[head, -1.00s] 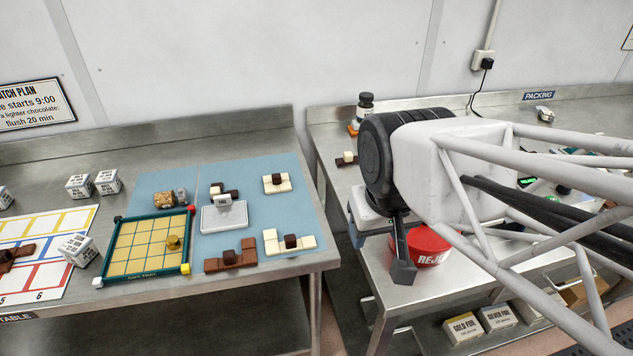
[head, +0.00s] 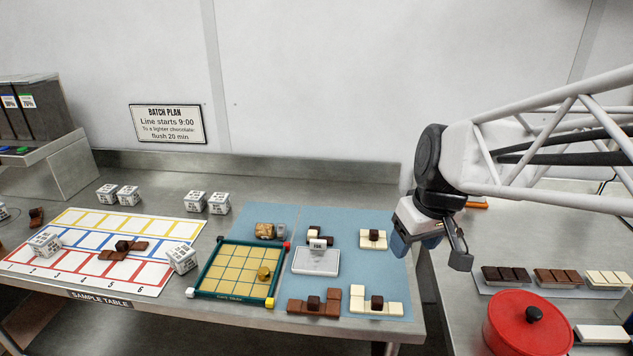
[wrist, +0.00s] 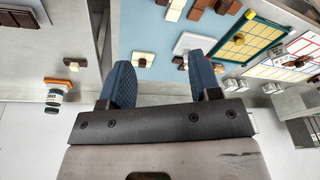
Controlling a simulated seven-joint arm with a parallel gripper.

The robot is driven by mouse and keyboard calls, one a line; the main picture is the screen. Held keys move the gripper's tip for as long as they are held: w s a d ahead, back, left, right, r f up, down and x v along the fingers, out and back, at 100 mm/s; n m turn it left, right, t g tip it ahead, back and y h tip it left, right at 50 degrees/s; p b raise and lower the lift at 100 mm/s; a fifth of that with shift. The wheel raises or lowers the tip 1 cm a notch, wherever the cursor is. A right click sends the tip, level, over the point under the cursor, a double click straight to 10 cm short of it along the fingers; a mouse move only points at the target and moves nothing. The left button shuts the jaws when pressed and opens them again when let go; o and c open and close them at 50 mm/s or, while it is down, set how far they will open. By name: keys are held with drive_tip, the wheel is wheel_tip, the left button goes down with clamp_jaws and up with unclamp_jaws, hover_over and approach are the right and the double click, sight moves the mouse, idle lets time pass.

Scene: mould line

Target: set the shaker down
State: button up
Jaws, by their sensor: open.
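A small white jar with a dark cap and a printed label (wrist: 54,95), which looks like the shaker, stands by an orange pad (wrist: 58,82) at the left of the wrist view. It is apart from my fingers. In the head view the orange edge (head: 477,204) shows beside my arm, but the jar itself is hidden there. My gripper (head: 432,252) is open and empty, above the gap between the two tables. Its blue fingers (wrist: 158,62) stand apart in the wrist view with nothing between them.
A blue mat (head: 390,282) with chocolate pieces, a white scale (head: 316,262) and a green-framed grid board (head: 207,282) lie left of my gripper. A red lidded tub (head: 525,325) and a tray of chocolates (head: 566,290) are at right. Bare steel (head: 455,325) lies between.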

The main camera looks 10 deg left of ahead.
drive_tip(key=w+a+f+n+y, duration=0.1)
drive_tip(key=w+a+f+n, duration=0.15)
drive_tip(key=w+a, duration=0.5)
drive_tip(key=w+a+f+n+y, duration=0.1)
drive_tip(key=w+a+f+n, duration=0.1)
drive_tip(key=w+a+n, duration=0.35)
drive_tip(key=n+g, duration=0.2)
drive_tip(key=n, duration=0.2)
hover_over(275, 225)
drive_tip(key=d, duration=0.3)
drive_tip(key=shift+y, duration=0.4)
drive_tip(key=f, duration=1)
drive_tip(key=shift+a+f, duration=0.2)
drive_tip(key=shift+f, duration=0.05)
drive_tip(key=shift+a+f+n, duration=0.1)
drive_tip(key=shift+a+n, duration=0.05)
drive_tip(key=shift+n, duration=0.15)
drive_tip(key=shift+x, duration=1.3)
